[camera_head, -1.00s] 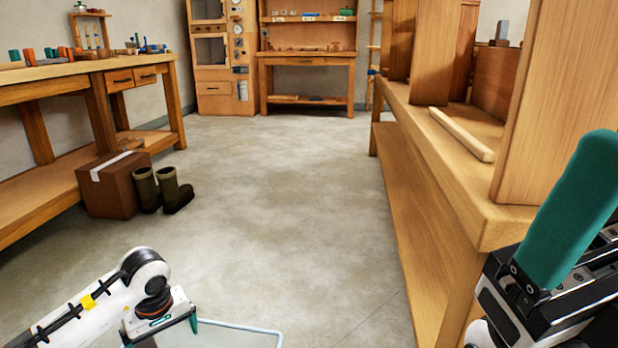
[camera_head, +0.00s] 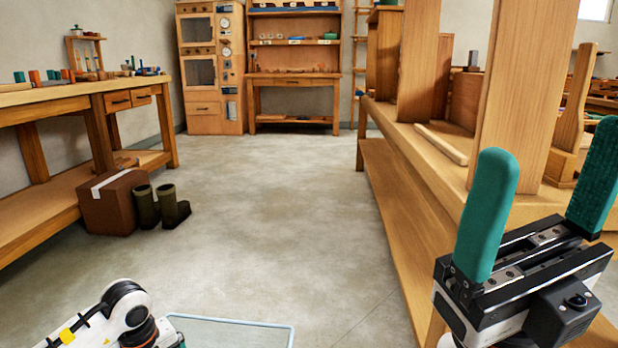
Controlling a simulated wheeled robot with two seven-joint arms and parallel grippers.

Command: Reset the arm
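My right gripper (camera_head: 543,185) is at the lower right, beside and in front of the wooden workbench (camera_head: 440,195). Its two teal fingers point up and stand wide apart, with nothing between them. My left arm (camera_head: 115,318) shows only in part at the bottom left, in white and black. Its fingers are below the frame edge or hidden.
The right workbench carries tall wooden boards (camera_head: 525,90) and a loose wooden strip (camera_head: 440,143). A left workbench (camera_head: 100,98) has a cardboard box (camera_head: 110,212) and dark boots (camera_head: 172,207) near it. The grey floor (camera_head: 265,190) between the benches is clear.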

